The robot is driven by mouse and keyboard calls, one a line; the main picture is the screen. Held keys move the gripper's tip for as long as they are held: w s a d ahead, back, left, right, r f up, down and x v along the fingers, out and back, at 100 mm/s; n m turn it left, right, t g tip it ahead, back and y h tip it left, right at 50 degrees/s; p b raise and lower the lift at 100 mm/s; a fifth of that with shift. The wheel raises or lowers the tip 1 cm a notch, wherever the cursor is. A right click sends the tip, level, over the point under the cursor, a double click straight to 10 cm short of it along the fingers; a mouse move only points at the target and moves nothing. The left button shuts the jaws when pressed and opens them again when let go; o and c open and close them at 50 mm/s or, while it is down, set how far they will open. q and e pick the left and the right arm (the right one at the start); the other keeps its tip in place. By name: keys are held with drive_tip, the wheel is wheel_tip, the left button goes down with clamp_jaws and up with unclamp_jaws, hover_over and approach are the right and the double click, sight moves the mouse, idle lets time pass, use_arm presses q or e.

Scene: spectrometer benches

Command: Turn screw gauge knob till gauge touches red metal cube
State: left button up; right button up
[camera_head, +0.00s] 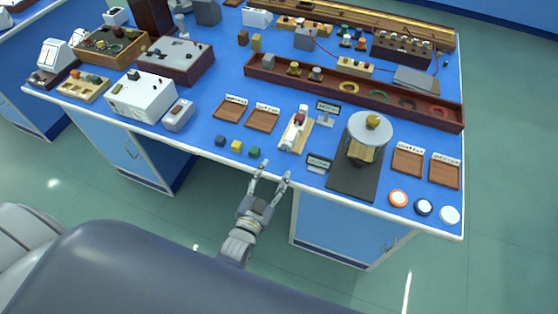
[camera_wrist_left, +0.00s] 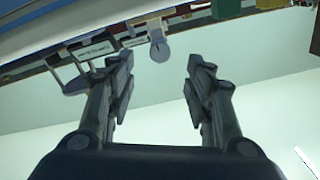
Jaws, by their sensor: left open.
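The screw gauge (camera_head: 294,134) is a pale device on a wooden base near the front edge of the blue table in the head view. A small dark red patch (camera_head: 298,121) on it may be the red metal cube; it is too small to tell whether the gauge touches it. My left gripper (camera_head: 274,176) is open and empty, in front of the table edge and apart from the gauge. In the left wrist view a round grey end (camera_wrist_left: 160,49), probably the gauge knob, shows beyond the open fingertips (camera_wrist_left: 160,72). My right gripper is not in view.
A blue cube (camera_head: 220,141), a yellow cube (camera_head: 237,146) and a green cube (camera_head: 254,153) sit left of the gauge. Wooden trays (camera_head: 262,121) lie behind the cubes.

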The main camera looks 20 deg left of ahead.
use_arm(q)
drive_tip(key=shift+s, duration=1.4)
drive_tip(key=s+d+f+g+b, duration=0.1)
drive_tip(key=s+f+g, duration=0.4)
drive_tip(key=f, duration=0.8)
drive_tip(key=s+f+g, duration=0.3)
drive_tip(key=s+f, duration=0.3)
drive_tip(key=f, duration=0.6)
drive_tip(key=s+a+f+g, duration=0.2)
drive_tip(key=s+f, duration=0.3)
drive_tip(key=s, duration=0.3)
drive_tip(key=s+a+f+n+g+b, duration=0.1)
drive_tip(key=s+f+g, duration=0.3)
drive_tip(key=s, duration=0.5)
drive_tip(key=s+a+f+g, duration=0.3)
drive_tip(key=s+a+f, duration=0.1)
drive_tip(key=s+f, duration=0.3)
drive_tip(key=shift+s+f+n+y+b, duration=0.2)
drive_tip(key=shift+s+n+y+b, duration=0.15)
drive_tip(key=shift+s, duration=0.75)
drive_tip(key=shift+w, duration=0.15)
